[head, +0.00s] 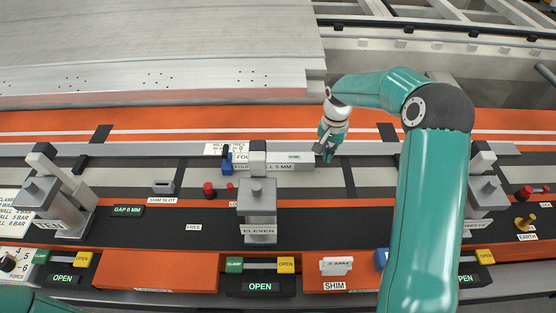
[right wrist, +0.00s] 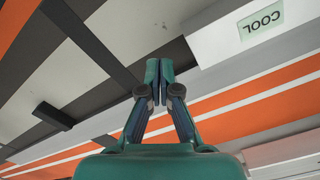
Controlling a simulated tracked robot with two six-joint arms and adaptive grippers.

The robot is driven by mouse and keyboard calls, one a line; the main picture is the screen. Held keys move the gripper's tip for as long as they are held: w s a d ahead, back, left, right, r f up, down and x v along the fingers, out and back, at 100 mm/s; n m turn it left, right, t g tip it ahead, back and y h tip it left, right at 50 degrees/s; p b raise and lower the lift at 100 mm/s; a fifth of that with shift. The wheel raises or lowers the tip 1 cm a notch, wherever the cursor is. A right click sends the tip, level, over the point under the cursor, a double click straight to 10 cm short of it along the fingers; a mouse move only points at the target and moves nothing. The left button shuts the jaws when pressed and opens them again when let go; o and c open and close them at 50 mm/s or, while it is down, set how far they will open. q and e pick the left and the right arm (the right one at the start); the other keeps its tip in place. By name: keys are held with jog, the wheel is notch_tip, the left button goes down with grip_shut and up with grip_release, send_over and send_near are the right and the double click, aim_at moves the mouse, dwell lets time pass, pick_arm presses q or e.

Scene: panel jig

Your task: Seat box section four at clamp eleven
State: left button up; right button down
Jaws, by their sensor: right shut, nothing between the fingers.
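Box section four (head: 290,166) is a pale grey bar marked FOUR and WALL 5 MM. It lies along the rail behind clamp eleven (head: 257,200), whose upright hides part of it. Clamp eleven is a grey post with a dark-capped arm; its display (head: 262,286) reads OPEN. My right gripper (head: 326,152) is shut and empty by the bar's right end. In the right wrist view its closed fingers (right wrist: 159,82) are beside the end of a pale bar (right wrist: 245,35) with a COOL display; I cannot tell whether they touch. My left gripper is out of view.
Clamp ten (head: 60,197) stands at left, and another clamp (head: 483,185) at right, partly behind my right arm. A blue block (head: 228,161) sits at the bar's left end. A red button (head: 208,189) and a SHIM holder (head: 336,266) are nearby. The strip marked FREE is clear.

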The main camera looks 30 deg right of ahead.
notch_tip(320, 180, up, 7)
jog(key=p, duration=0.4)
dwell(0.7)
